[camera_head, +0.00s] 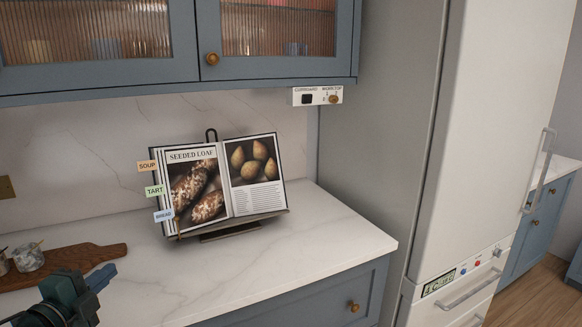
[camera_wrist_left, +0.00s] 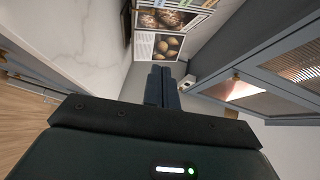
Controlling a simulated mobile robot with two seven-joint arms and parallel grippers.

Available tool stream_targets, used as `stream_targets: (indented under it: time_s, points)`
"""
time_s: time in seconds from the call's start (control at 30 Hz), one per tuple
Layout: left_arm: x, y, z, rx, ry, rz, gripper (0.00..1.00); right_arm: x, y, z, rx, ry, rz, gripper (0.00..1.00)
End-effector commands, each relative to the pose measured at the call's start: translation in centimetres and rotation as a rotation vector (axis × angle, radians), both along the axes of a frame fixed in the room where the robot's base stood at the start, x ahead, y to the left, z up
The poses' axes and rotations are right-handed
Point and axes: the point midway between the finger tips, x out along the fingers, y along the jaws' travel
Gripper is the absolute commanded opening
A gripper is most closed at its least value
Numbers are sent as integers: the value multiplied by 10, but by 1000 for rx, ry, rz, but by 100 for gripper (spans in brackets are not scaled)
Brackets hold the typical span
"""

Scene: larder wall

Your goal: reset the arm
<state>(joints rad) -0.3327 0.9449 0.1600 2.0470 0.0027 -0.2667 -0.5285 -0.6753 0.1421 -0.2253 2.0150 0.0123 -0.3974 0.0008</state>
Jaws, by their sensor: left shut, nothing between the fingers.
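My left gripper (camera_head: 101,277) is at the lower left of the head view, above the worktop's front part. Its blue fingers are shut with nothing between them, and they point toward the right. In the left wrist view the closed fingers (camera_wrist_left: 161,87) point toward the open cookbook (camera_wrist_left: 158,45), apart from it. In the head view the cookbook (camera_head: 222,185) stands open on a dark stand, showing a "SEEDED LOAF" page and coloured tabs. My right gripper is in neither view.
A wooden board (camera_head: 75,262) with small jars (camera_head: 28,257) lies at the left. Blue wall cupboards (camera_head: 280,66) hang above, with a switch box (camera_head: 318,96) below. A tall white fridge (camera_head: 480,130) stands right. The worktop (camera_head: 330,240) right of the book is clear.

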Motion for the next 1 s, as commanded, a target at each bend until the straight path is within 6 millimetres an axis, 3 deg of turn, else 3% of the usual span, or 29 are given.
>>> stream_targets:
  time_s: [0.03, 0.17, 0.27, 0.4, 0.5, 0.6, 0.7, 0.8, 1.0]
  points:
    - [-10, -9, -35, -90, 60, 14, 0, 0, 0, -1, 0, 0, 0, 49]
    - [-34, -32, -97, -298, 174, 55, 0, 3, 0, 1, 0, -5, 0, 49]
    - [-61, -60, -147, -483, 276, 97, 0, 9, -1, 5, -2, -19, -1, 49]
    - [-109, -120, -214, -790, 437, 179, 0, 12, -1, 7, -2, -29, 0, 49]
    - [-142, -167, -246, -998, 539, 243, 0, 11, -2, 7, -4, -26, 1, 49]
    - [-167, -207, -264, -1161, 614, 299, 0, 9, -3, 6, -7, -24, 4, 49]
    - [-182, -233, -271, -1267, 661, 336, 0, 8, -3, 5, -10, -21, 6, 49]
    - [-189, -246, -274, -1317, 682, 355, 0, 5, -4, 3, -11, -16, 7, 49]
    - [-190, -248, -274, -1327, 687, 358, 0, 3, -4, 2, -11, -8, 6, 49]
